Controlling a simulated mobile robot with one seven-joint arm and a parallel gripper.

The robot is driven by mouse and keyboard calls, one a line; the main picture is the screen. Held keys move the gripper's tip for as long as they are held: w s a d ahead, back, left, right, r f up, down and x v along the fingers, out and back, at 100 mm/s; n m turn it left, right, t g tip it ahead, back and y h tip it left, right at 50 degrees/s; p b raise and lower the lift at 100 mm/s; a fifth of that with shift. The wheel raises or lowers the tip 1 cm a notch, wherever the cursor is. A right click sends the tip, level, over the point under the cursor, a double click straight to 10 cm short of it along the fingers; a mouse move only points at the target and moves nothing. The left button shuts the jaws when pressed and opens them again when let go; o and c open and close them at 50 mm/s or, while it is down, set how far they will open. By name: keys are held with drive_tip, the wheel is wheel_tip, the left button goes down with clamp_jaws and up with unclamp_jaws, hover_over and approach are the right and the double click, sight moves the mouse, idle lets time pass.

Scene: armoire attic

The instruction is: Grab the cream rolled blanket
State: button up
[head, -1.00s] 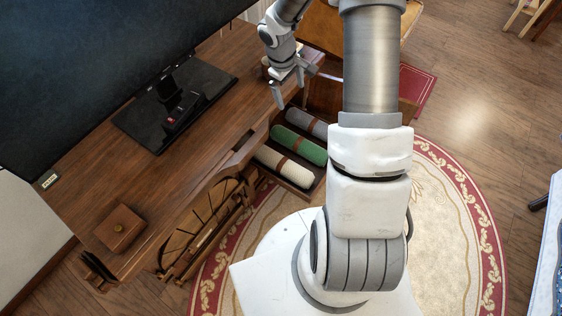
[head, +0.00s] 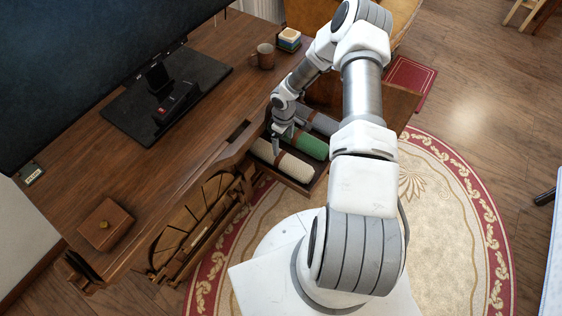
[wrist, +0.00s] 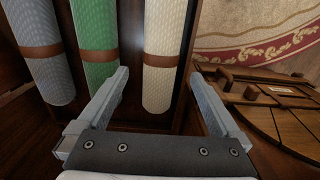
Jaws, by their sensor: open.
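The cream rolled blanket (head: 283,164) lies in an open drawer, the nearest of three rolls, with a brown strap around it. In the wrist view the cream roll (wrist: 163,50) stands between the lines of my two fingers, its near end close to them. My gripper (head: 283,142) is open and empty above the drawer; in the wrist view its fingers (wrist: 158,84) point toward the drawer, one on each side of the roll. Whether the fingers reach below the roll's top cannot be told. The green roll (wrist: 98,42) lies just left of the left finger.
A grey roll (wrist: 47,50) lies beyond the green one. The drawer wall (wrist: 190,45) runs close along the cream roll. The desk (head: 200,120) holds a monitor stand, a mug (head: 265,56) and a small wooden box (head: 106,226).

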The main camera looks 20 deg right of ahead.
sight(283, 156)
wheel_tip(283, 156, down, 7)
drive_tip(key=shift+f+b, duration=0.2)
drive_tip(key=shift+b, duration=0.75)
drive_tip(key=shift+a+f+b, duration=0.2)
drive_tip(key=shift+f+b, duration=0.95)
drive_tip(key=shift+f, duration=1.55)
drive_tip(key=shift+c, duration=0.3)
drive_tip(key=c, duration=1.4)
